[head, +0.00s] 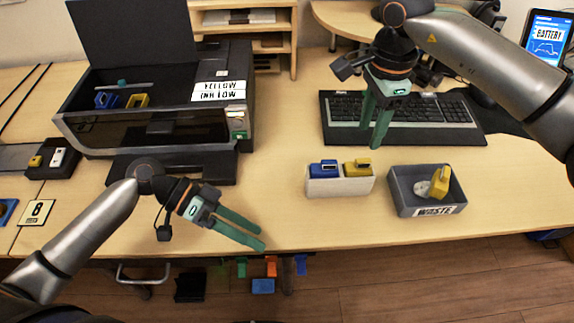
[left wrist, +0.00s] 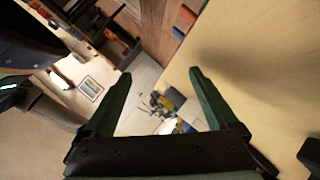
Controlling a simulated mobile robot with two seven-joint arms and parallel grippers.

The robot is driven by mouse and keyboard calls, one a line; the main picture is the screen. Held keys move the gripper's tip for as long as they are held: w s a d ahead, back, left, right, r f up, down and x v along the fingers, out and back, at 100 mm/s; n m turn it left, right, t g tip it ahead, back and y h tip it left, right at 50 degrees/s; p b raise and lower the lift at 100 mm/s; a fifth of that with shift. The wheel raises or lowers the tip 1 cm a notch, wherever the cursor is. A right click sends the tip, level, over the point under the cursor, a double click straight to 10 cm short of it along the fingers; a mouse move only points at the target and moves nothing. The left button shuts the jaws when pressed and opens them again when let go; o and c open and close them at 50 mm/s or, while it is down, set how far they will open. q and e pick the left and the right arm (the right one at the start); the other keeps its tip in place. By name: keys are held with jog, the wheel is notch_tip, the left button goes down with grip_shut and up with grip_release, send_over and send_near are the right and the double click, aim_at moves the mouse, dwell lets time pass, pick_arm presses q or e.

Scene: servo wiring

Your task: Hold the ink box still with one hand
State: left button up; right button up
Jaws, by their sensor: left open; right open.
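The ink box (head: 340,187) is a small white open box on the table, right of the middle in the head view. A blue cartridge (head: 324,169) and a yellow cartridge (head: 358,166) stand upright in it. My left gripper (head: 260,240) is open and empty near the table's front edge, left of the ink box and apart from it. Its fingers also show open in the left wrist view (left wrist: 160,73). My right gripper (head: 372,137) is open and empty, pointing down above the keyboard's front area, behind and to the right of the ink box.
A grey waste bin (head: 429,209) with a yellow cartridge (head: 440,182) in it stands right of the ink box. A black printer (head: 150,128) with its lid up stands at the left. A black keyboard (head: 440,128) lies behind the bin. The table between printer and ink box is clear.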

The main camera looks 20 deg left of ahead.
aim_at(339, 178)
pick_arm(q)
jog(key=w+d+r+m+t, duration=0.1)
jog(key=w+m, duration=0.1)
jog(key=w, duration=0.2)
jog(key=w+d+r+m+t, duration=0.1)
jog(key=w+m+t, duration=0.1)
jog(key=w, duration=0.3)
jog(key=w+d+r+m+t, duration=0.1)
jog(key=w+m, duration=0.1)
jog(key=w, duration=0.3)
jog(key=shift+w+d+t, duration=0.1)
jog(key=shift+d+t, duration=0.2)
jog(key=shift+t, duration=0.1)
jog(key=shift+w+d+h, duration=0.2)
jog(key=shift+h, duration=0.1)
jog(key=x, duration=1.2)
jog(key=shift+f, duration=0.2)
